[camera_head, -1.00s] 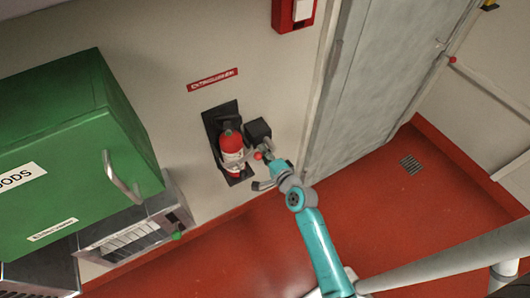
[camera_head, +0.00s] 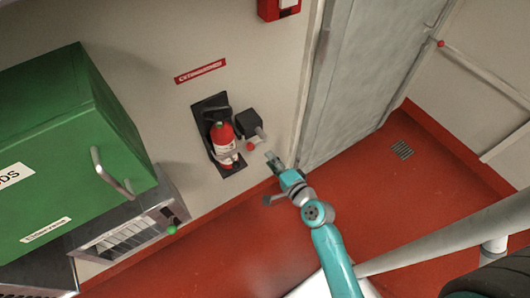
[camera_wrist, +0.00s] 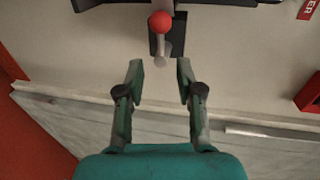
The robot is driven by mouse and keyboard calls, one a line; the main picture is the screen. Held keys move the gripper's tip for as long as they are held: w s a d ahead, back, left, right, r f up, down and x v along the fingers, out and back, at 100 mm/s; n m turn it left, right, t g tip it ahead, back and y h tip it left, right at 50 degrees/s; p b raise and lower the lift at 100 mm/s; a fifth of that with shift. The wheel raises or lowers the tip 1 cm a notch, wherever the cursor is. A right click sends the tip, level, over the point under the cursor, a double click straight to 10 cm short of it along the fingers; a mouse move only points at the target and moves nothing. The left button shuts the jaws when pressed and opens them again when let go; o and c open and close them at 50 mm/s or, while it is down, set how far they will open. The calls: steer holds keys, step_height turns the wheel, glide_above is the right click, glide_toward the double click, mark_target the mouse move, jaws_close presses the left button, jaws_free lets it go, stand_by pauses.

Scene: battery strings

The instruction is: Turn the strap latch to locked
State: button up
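The strap latch is a dark box (camera_head: 238,126) on the wall, with a short grey lever (camera_head: 260,133) and a red ball (camera_head: 250,146). It sits just right of the red fire extinguisher (camera_head: 224,142), which stands in a black wall bracket (camera_head: 211,103). My gripper (camera_head: 271,181) is below and right of the latch, apart from it and empty. In the wrist view my gripper (camera_wrist: 159,80) is open, its two fingers spread. The red ball (camera_wrist: 160,22) and the grey lever end (camera_wrist: 161,61) appear ahead, in line with the gap.
A green cabinet (camera_head: 65,150) with a handle stands at the left, above a grey unit (camera_head: 125,235). A grey door (camera_head: 365,80) is at the right of the latch. A red alarm box (camera_head: 279,8) is above. The red floor (camera_head: 390,200) is mostly clear.

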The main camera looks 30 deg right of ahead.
steer(key=shift+s+r, duration=0.2)
steer(key=shift+s, duration=0.75)
steer(key=s+a+r+n, duration=0.15)
steer(key=s+n, duration=0.25)
steer(key=s, duration=0.4)
steer(key=s+a+r+n+g+h, duration=0.1)
steer(key=s+a+n, duration=0.2)
steer(key=s, duration=0.5)
steer(key=s+a+r+n, duration=0.1)
steer(key=s+a+n, duration=0.25)
steer(key=s, duration=0.45)
steer(key=s+a+r+n+y, duration=0.1)
steer(key=s+r+n, duration=0.6)
steer(key=shift+r+n, duration=0.1)
steer(key=shift+n, duration=0.15)
